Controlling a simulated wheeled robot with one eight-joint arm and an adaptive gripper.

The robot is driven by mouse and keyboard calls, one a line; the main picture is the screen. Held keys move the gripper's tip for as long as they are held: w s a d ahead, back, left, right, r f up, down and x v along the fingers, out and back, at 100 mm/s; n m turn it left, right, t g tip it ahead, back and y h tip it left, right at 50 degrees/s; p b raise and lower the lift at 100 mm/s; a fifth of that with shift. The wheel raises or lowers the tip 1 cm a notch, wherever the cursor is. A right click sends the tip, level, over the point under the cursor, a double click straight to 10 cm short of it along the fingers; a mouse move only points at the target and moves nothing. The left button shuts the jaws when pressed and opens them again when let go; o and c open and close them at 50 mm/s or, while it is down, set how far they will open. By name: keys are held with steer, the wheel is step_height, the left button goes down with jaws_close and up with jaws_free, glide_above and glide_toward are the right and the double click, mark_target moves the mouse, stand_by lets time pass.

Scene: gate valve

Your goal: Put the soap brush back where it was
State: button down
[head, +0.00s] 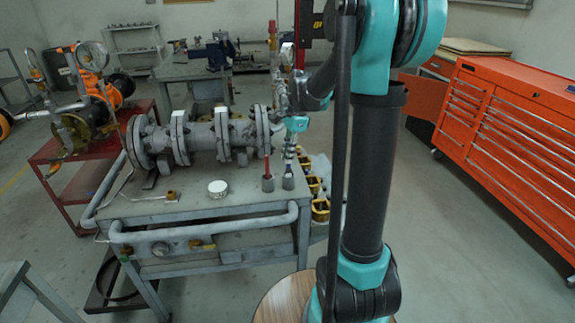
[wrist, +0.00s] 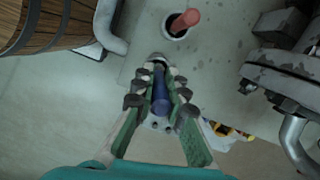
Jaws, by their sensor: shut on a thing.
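The brush with a blue handle (wrist: 161,98), which I take to be the soap brush, is between the fingers of my gripper (wrist: 160,88). My gripper is shut on the handle. In the head view my gripper (head: 290,150) points down over the table's right end, and the blue handle (head: 289,168) stands about upright under it, over a small grey cup (head: 288,183). I cannot tell whether the brush's lower end is inside that cup. A red-handled brush (wrist: 186,20) stands in a second cup (wrist: 175,31), apart from my gripper; it also shows in the head view (head: 267,168).
The metal table (head: 150,208) carries a flanged valve and pipe (head: 200,138) behind the cups and a round white tin (head: 218,188) to their left. Yellow objects (head: 320,208) lie beyond the table's right edge. A wooden barrel (wrist: 45,22) and an orange tool cabinet (head: 515,130) stand nearby.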

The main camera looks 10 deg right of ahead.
mark_target(287, 168)
steer(key=shift+d+x, duration=0.2)
steer(key=shift+x, duration=0.8)
steer(key=shift+d+x, duration=0.2)
steer(key=shift+x, duration=0.75)
steer(key=shift+f, duration=0.15)
steer(key=c, duration=1.6)
jaws_free()
steer(key=shift+o, duration=0.2)
steer(key=v, duration=1.2)
steer(key=s+d+f+n+t+h, duration=0.1)
steer(key=s+f+n+t, duration=0.1)
steer(key=s+f+n, duration=0.6)
steer(key=s+d+f+n+t+h, duration=0.1)
steer(key=s+f+n, duration=0.6)
steer(key=s, duration=0.7)
step_height(287, 168, down, 2)
steer(key=shift+f+n+t, duration=0.15)
steer(key=shift+n+t, duration=0.25)
steer(key=shift+t, duration=0.4)
steer(key=shift+s, duration=0.1)
steer(key=shift+c, duration=0.2)
